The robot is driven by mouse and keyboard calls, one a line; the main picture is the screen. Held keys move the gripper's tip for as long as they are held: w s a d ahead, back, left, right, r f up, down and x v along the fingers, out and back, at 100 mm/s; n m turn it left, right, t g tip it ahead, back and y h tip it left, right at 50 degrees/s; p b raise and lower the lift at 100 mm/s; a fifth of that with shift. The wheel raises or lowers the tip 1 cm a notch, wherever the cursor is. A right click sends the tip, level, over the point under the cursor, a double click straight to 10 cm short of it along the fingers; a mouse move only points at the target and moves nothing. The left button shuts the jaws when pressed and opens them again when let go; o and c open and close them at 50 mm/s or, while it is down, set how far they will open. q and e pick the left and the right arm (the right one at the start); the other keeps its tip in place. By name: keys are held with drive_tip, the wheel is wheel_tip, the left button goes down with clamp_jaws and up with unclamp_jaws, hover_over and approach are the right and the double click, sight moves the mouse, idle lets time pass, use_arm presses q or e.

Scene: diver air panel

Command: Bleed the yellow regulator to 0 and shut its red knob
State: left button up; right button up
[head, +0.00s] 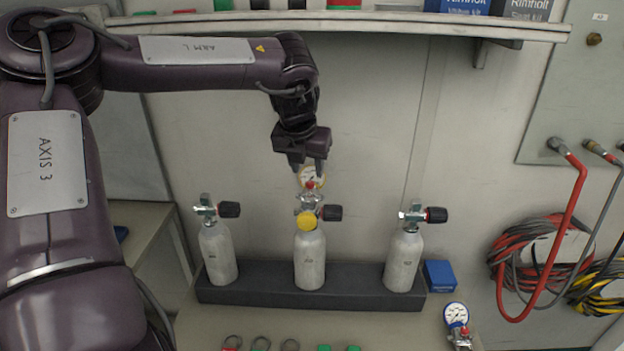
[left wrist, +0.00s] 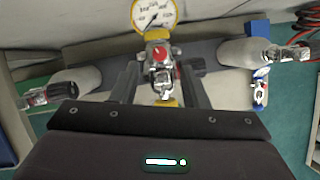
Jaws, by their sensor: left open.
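The yellow regulator (head: 307,220) sits on the middle grey cylinder (head: 310,262). Its yellow-rimmed gauge (left wrist: 154,14) shows at the top of the left wrist view; I cannot read its value surely. Its red knob (left wrist: 159,53) is below the gauge there, and shows small in the head view (head: 310,185). My left gripper (head: 308,166) points down from above, right over the regulator. Its fingers are open, one on each side of the knob in the left wrist view (left wrist: 161,88); I see no clear contact. My right gripper is not in view.
Cylinders stand left (head: 219,256) and right (head: 403,262) in a dark rack (head: 250,284), valves pointing up. A blue-rimmed gauge and regulator (head: 456,315) lie at the right front. A blue box (head: 439,275) is beside the rack. A shelf (head: 370,22) spans above; hoses (head: 540,255) hang right.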

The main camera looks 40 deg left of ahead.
sight(310, 183)
use_arm(q)
drive_tip(key=x, duration=0.5)
drive_tip(key=shift+f, duration=0.1)
clamp_jaws()
